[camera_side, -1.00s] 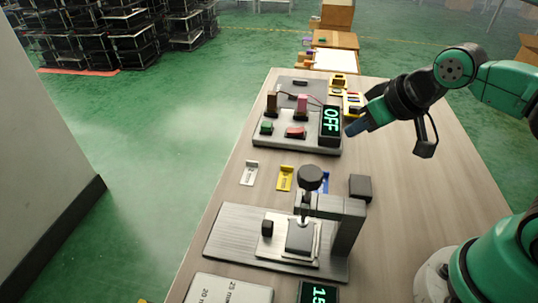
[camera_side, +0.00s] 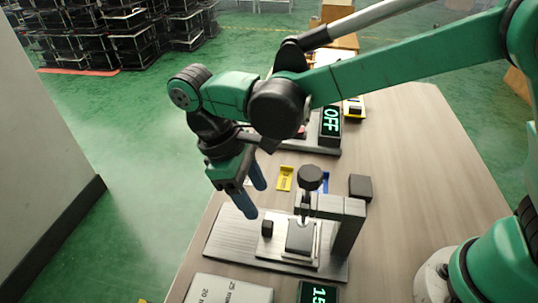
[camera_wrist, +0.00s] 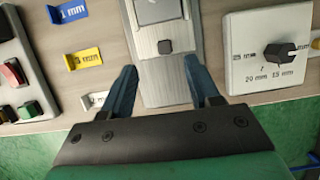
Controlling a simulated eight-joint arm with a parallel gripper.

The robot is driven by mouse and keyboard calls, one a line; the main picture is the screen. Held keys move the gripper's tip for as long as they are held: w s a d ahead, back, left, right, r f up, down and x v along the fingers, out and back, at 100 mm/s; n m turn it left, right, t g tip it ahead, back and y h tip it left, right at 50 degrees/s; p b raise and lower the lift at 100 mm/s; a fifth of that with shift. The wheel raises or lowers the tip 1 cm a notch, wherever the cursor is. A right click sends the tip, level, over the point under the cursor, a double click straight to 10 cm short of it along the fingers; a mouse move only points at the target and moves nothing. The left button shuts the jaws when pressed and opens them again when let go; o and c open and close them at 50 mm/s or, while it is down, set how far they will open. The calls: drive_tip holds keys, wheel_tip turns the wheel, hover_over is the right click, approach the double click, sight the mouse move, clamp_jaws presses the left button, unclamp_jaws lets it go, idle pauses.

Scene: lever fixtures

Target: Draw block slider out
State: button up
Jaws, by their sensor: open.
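The block slider is a light metal plate (camera_side: 279,251) with a small black knob (camera_side: 267,228), on the grey metal base (camera_side: 228,232) of the press fixture. In the wrist view the knob (camera_wrist: 165,46) shows centred, just beyond the fingertips. My gripper (camera_side: 254,199) is open and empty, with its blue fingers pointing down beside the knob, at the left edge of the base. In the wrist view my gripper (camera_wrist: 161,77) has its fingers on either side of the base strip. No contact with the knob shows.
A dial box (camera_side: 230,289) and a display (camera_side: 318,292) are in front. A yellow gauge (camera_side: 286,178) and a dark block (camera_side: 360,187) lie behind. An OFF panel (camera_side: 331,126) stands farther back.

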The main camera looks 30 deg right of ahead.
sight(267, 223)
drive_tip(key=shift+s+a+f, duration=0.2)
drive_tip(key=shift+f, duration=0.35)
drive_tip(key=shift+x, duration=2.5)
drive_tip(key=shift+c, duration=0.2)
clamp_jaws()
drive_tip(key=shift+r, duration=0.1)
